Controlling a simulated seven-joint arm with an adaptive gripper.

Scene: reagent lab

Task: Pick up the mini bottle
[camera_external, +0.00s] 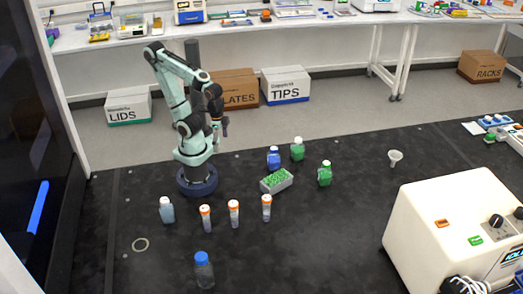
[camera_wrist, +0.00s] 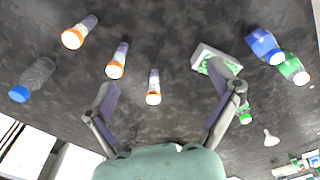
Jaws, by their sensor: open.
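Several small bottles stand on the black bench, and I cannot tell which one the task calls the mini bottle. A clear bottle with a blue cap (camera_external: 204,273) is at the front; it also shows at left in the wrist view (camera_wrist: 36,75). A blue bottle (camera_external: 273,159) and two green bottles (camera_external: 297,150) (camera_external: 325,176) stand right of my arm. A pale blue bottle with an orange-and-white cap (camera_external: 167,212) is left of my base. My gripper (camera_wrist: 172,92) is open and empty, raised above the bench, apart from all bottles.
Three orange-capped tubes (camera_external: 206,220) (camera_external: 234,215) (camera_external: 267,209) stand in front of my base. A grey rack of green tips (camera_external: 277,182) is near the blue bottle. A funnel (camera_external: 394,158) and a large white machine (camera_external: 450,238) are at right.

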